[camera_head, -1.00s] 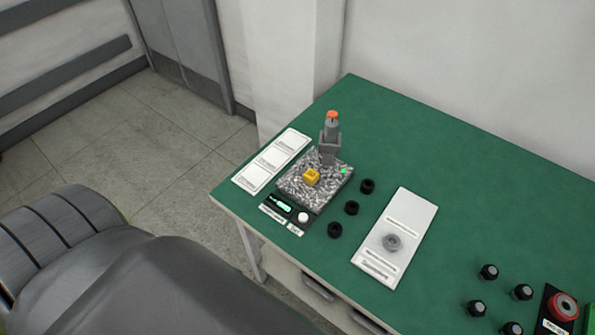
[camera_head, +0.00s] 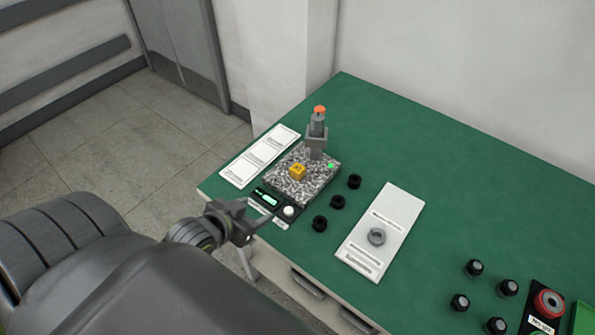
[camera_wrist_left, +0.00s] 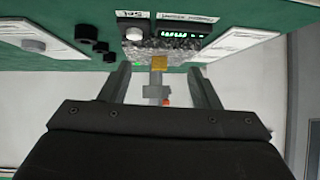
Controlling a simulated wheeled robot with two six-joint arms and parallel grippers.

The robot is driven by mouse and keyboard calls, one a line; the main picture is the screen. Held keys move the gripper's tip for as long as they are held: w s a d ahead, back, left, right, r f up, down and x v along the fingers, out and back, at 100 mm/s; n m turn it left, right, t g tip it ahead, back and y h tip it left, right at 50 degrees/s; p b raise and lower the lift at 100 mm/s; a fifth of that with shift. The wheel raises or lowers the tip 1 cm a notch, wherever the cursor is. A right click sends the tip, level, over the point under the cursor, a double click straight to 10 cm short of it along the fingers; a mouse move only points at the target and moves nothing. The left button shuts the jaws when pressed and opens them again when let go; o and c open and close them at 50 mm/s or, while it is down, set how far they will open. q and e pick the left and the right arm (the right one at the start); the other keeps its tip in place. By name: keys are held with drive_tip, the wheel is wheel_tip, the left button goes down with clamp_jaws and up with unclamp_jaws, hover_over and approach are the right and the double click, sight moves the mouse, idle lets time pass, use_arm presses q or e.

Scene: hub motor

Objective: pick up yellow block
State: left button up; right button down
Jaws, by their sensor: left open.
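The yellow block (camera_head: 297,171) sits on a speckled grey stone plate (camera_head: 318,186), in front of a grey post with an orange top (camera_head: 317,125). My left gripper (camera_head: 252,217) is at the table's front left edge, short of the block and apart from it. In the left wrist view, the open fingers (camera_wrist_left: 160,85) are empty, and the yellow block (camera_wrist_left: 159,62) shows beyond them, between the tips. My right gripper is in neither view.
A display box with a white knob (camera_head: 289,211) stands before the plate. A white labelled panel (camera_head: 260,157) lies left of it. Several black round parts (camera_head: 337,202) and a white plate with a grey ring (camera_head: 387,225) are to the right. Green table (camera_head: 450,200) is clear behind.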

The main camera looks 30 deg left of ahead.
use_arm(q)
drive_tip(key=w+r+t+h, duration=0.1)
drive_tip(key=w+r+t, duration=0.2)
approach(295, 170)
drive_tip(key=x, duration=0.5)
drive_tip(key=shift+d+r+p, duration=0.2)
drive_tip(key=shift+d+p, duration=0.05)
drive_tip(key=shift+p, duration=0.05)
drive_tip(key=shift+x, duration=1.05)
drive_tip(key=shift+a+f+p+x, duration=0.1)
drive_tip(key=shift+p+x, duration=0.1)
drive_tip(key=shift+x, duration=0.75)
drive_tip(key=shift+a+f+p+x, duration=0.1)
drive_tip(key=shift+f+p+x, duration=0.1)
drive_tip(key=shift+x, duration=0.75)
drive_tip(key=shift+s, duration=0.1)
drive_tip(key=shift+c, duration=0.5)
drive_tip(key=shift+r, duration=0.1)
clamp_jaws()
